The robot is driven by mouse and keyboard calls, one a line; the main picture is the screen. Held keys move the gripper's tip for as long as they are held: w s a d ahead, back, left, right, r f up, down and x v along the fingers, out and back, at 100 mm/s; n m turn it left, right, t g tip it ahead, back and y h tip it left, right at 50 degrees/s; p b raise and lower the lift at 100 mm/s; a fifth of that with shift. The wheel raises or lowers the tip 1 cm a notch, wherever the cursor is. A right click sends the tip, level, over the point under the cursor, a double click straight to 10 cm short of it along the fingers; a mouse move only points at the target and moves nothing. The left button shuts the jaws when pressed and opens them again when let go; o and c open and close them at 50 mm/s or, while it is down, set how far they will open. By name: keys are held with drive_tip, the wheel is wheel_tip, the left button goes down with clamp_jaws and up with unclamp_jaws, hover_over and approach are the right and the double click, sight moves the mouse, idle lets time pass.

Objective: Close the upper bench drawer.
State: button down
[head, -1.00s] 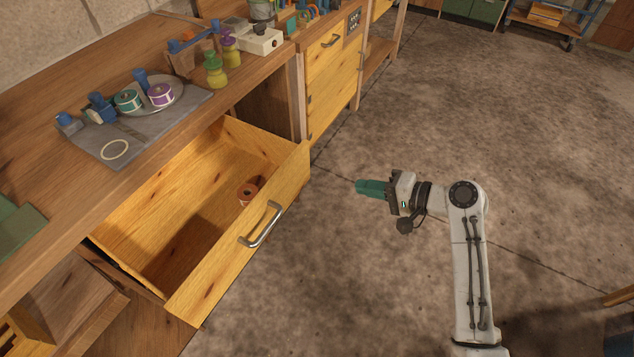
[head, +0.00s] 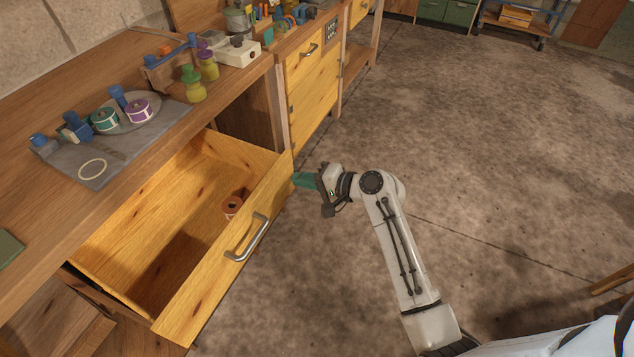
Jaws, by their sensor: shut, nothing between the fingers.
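The upper bench drawer (head: 172,318) is pulled far out of the wooden bench, its light wood front facing right. A curved metal handle (head: 246,238) sits on that front. A small orange-brown spool (head: 232,206) lies inside the drawer near the front. My gripper (head: 297,180) is shut and empty, its green fingers pointing left at the far end of the drawer front. The fingertips look very near the front's outer face; I cannot tell whether they touch it.
On the bench top (head: 35,262) a grey mat (head: 97,172) holds a plate with spools and blue-topped items. Yellow bottles (head: 193,84) and a white device (head: 238,52) stand behind. Another drawer cabinet (head: 312,95) is beyond.

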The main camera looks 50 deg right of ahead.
drive_tip(key=shift+w, duration=0.25)
drive_tip(key=shift+a, duration=0.1)
drive_tip(key=w+a+b, duration=0.1)
drive_tip(key=w+a, duration=0.1)
drive_tip(key=w, duration=0.5)
drive_tip(key=w+a+b, duration=0.2)
drive_tip(key=w, duration=0.6)
drive_tip(key=w+a+b, duration=0.2)
drive_tip(key=w, duration=0.6)
drive_tip(key=shift+w+a+f, duration=0.1)
drive_tip(key=shift+w+a, duration=0.05)
drive_tip(key=shift+w, duration=0.1)
drive_tip(key=shift+w+a+b, duration=0.1)
drive_tip(key=shift+w+b, duration=0.3)
drive_tip(key=shift+b, duration=0.05)
drive_tip(key=shift+r, duration=0.3)
drive_tip(key=shift+w+r, duration=0.1)
drive_tip(key=shift+w, duration=0.05)
